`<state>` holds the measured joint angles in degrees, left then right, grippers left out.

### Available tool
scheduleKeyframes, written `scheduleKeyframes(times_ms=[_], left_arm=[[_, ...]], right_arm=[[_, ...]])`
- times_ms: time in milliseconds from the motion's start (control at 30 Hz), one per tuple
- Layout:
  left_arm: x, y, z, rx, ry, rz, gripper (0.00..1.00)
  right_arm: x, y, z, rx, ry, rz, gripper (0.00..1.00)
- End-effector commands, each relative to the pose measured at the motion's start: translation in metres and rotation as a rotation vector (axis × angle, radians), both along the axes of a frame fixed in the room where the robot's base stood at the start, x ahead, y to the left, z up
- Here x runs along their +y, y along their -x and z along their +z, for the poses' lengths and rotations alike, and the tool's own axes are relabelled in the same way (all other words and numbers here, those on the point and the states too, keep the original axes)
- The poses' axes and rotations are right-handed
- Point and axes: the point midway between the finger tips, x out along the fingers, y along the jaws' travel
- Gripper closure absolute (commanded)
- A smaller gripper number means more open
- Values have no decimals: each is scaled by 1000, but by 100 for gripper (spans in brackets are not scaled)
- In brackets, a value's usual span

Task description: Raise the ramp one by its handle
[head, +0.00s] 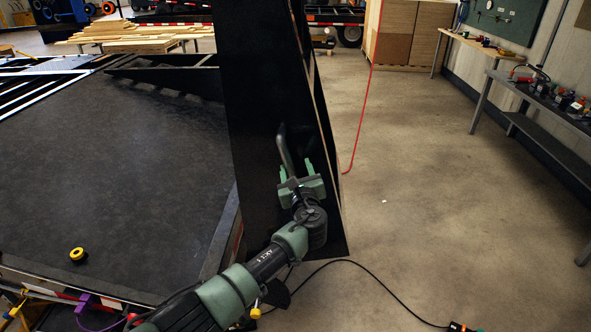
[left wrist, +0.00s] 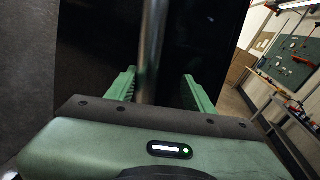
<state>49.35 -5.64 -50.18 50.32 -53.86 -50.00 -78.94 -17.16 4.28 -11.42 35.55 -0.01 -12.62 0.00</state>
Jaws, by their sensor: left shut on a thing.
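The ramp (head: 262,90) is a tall black panel standing nearly upright at the edge of the trailer deck in the head view. Its dark face also fills much of the left wrist view (left wrist: 205,40). Its handle (head: 286,150) is a bar on the lower part of this face; in the left wrist view the handle (left wrist: 152,45) runs between the two green fingers. My left gripper (head: 296,172) is at the handle and shut on it; the fingertips' contact is not clearly visible. My right gripper is in neither view.
The dark trailer deck (head: 110,175) lies left, with a yellow-black roll (head: 78,255) on it and a black ribbed wedge (head: 165,72) at its far side. Open concrete floor (head: 430,170) lies right, crossed by a black cable (head: 365,272). A workbench (head: 545,98) stands along the right wall.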

Motion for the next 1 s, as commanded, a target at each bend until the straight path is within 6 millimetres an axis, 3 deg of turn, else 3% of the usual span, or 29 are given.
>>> scheduleKeyframes(times_ms=[267, 700, 1000], left_arm=[[-7, 13, 0, 0, 5, -11, 55], [-12, 71, 3, -1, 4, -6, 55], [-11, 78, 4, -1, 2, -2, 55]], right_arm=[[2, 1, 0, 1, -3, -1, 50], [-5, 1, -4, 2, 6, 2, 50], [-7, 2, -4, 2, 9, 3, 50]])
